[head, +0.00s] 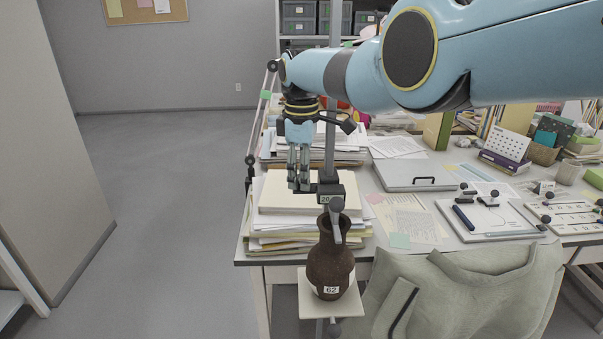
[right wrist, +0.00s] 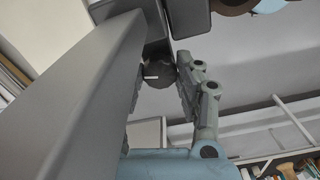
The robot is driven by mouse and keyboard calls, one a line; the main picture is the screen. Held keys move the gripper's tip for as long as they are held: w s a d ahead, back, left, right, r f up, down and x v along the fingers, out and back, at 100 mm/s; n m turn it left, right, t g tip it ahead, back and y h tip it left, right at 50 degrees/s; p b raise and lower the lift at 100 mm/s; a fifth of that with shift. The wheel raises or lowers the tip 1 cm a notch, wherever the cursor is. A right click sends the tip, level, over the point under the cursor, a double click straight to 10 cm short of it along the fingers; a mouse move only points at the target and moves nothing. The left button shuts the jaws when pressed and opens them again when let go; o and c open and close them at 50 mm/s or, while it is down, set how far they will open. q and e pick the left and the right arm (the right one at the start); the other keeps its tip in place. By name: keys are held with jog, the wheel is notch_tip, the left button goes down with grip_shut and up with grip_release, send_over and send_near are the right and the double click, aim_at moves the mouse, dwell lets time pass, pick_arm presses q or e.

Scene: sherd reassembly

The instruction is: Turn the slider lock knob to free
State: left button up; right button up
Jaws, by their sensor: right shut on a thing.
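My right gripper (head: 298,184) points down at the left side of the dark slider block (head: 327,190) on the upright grey post (head: 331,140). In the right wrist view the dark round lock knob (right wrist: 158,72) with a short white mark sits between the two fingers of the right gripper (right wrist: 160,88). The gripper is shut on this knob. In the head view the fingers mostly hide the knob. My left gripper is in neither view.
Below the slider, a brown vase (head: 330,262) labelled 62 stands on a pale square platform (head: 350,307). A grey arm (head: 337,222) reaches down at its neck. Paper stacks (head: 275,222) lie behind on the desk. Open floor lies left.

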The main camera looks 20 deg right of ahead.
dwell(0.3)
jog(key=o, duration=0.9)
jog(key=shift+c, duration=0.2)
jog(key=shift+r, duration=0.15)
notch_tip(320, 180, up, 12)
